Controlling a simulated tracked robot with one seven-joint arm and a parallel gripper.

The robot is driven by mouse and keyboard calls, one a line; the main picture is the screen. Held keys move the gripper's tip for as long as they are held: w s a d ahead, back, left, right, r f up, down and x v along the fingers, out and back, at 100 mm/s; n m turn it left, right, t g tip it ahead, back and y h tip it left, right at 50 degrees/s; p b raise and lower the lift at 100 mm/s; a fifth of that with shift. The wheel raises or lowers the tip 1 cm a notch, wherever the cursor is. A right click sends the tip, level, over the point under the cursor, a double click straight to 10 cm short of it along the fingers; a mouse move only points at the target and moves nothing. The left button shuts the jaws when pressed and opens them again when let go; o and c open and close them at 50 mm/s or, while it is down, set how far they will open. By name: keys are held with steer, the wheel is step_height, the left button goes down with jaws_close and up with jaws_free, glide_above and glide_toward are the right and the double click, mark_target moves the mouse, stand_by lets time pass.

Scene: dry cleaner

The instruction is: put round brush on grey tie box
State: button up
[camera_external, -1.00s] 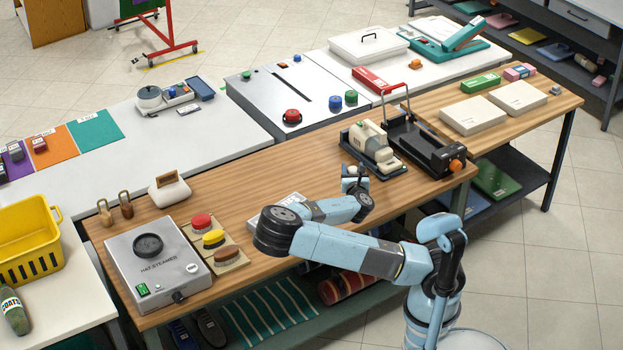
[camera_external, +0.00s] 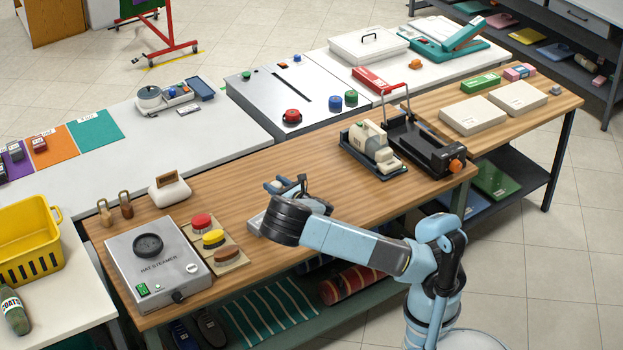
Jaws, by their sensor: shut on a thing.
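My gripper (camera_external: 287,184) is over the wooden table, left of the cream machine. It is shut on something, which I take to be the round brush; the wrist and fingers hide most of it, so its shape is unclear. The grey tie box seems to be the flat pale grey box (camera_external: 254,224) on the table's near side. My wrist covers most of it, and only its left end shows. The gripper appears above and just beyond this box; I cannot tell the height gap.
Left of the box are red, yellow and brown pads on a beige mat (camera_external: 231,257) and the hat steamer (camera_external: 158,262). The cream machine (camera_external: 372,148) and a black press (camera_external: 425,145) stand to the right. Bare wood lies between the gripper and the cream machine.

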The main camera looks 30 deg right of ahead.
step_height(320, 180, down, 6)
steer(key=shift+f, duration=0.25)
steer(key=o, duration=1)
steer(key=shift+o, duration=0.2)
